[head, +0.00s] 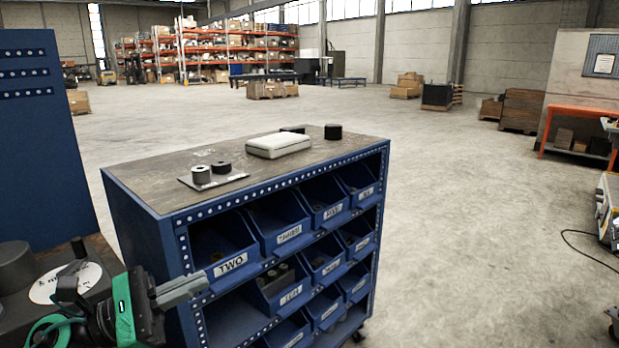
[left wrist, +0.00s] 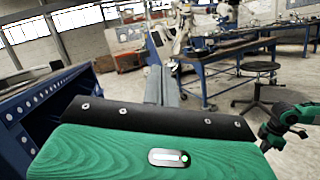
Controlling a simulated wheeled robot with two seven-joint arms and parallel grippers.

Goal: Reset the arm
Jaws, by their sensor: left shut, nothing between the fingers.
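My left gripper (head: 205,284) comes in at the lower left of the head view, in front of the blue bin cabinet's left end. Its grey fingers are together and hold nothing. They also show edge-on in the left wrist view (left wrist: 162,84), beyond the green and black gripper body. I cannot make out a microscope with certainty in either view. A blue workbench (left wrist: 225,58) with equipment on it stands farther off in the left wrist view, too small to identify. My right gripper is not in the head view.
The blue cabinet (head: 150,235) has several labelled bins. A stool (left wrist: 258,72) stands by the workbench. Open floor (head: 470,220) lies right of the cabinet.

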